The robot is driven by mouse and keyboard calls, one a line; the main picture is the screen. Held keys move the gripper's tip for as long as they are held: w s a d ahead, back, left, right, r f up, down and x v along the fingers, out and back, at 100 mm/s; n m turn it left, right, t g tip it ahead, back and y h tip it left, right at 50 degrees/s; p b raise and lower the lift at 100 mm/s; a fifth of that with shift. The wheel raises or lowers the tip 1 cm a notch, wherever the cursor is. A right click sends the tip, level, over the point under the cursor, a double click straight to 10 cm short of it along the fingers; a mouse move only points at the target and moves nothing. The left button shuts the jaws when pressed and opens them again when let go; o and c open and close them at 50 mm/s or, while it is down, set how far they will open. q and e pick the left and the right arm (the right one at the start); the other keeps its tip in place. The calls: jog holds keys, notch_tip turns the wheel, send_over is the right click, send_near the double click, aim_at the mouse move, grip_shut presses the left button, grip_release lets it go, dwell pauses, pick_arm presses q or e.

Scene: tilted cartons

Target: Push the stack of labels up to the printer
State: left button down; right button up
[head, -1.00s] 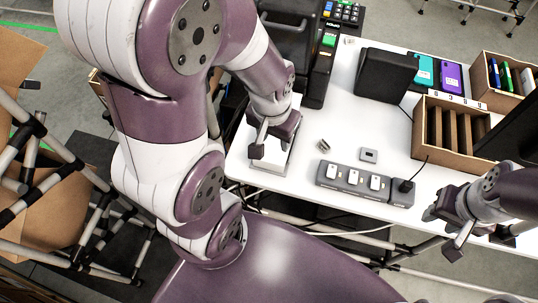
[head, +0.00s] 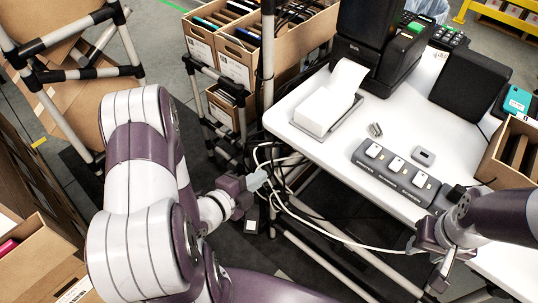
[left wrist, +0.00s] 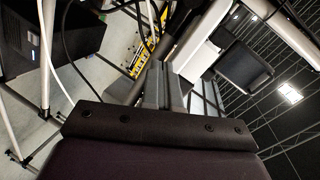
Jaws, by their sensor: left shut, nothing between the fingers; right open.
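The stack of labels (head: 322,112) is a white block lying on a grey tray (head: 346,116) at the table's left end. A white sheet (head: 348,76) rises from its far end toward the black printer (head: 372,48); whether the stack itself touches the printer I cannot tell. My left gripper (head: 258,179) is shut and empty, off the table's left front edge, apart from the stack. Its closed fingers (left wrist: 165,85) also show in the left wrist view. My right gripper (head: 426,264) is open and empty at the front edge, to the right.
A grey strip with several white switches (head: 397,165) lies at the table's front, with a small metal clip (head: 375,130) behind it. A dark screen (head: 466,85) stands right of the printer. White cables (head: 330,232) hang below the table edge. Cartons (head: 235,55) stand at the back left.

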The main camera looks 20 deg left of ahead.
pick_arm(q)
notch_tip(320, 180, up, 6)
jog(key=m+t+h, duration=0.1)
jog(key=m+t, duration=0.2)
jog(key=m, duration=0.1)
send_near(304, 122)
jog(key=x, duration=0.6)
jog(key=shift+d+r+p, duration=0.1)
jog(key=shift+p, duration=0.25)
jog(key=shift+w+d, duration=0.1)
jog(key=shift+w, duration=0.3)
pick_arm(e)
jog(key=shift+w+a+r, duration=0.2)
jog(key=shift+a+r, duration=0.05)
jog(key=shift+r, duration=0.2)
pick_arm(q)
jog(key=shift+b+x, duration=0.65)
jog(key=shift+x, duration=0.35)
jog(key=shift+w+d, duration=0.1)
jog(key=shift+w, duration=0.15)
pick_arm(e)
jog(key=shift+f, duration=0.6)
jog(key=shift+s+f, duration=0.1)
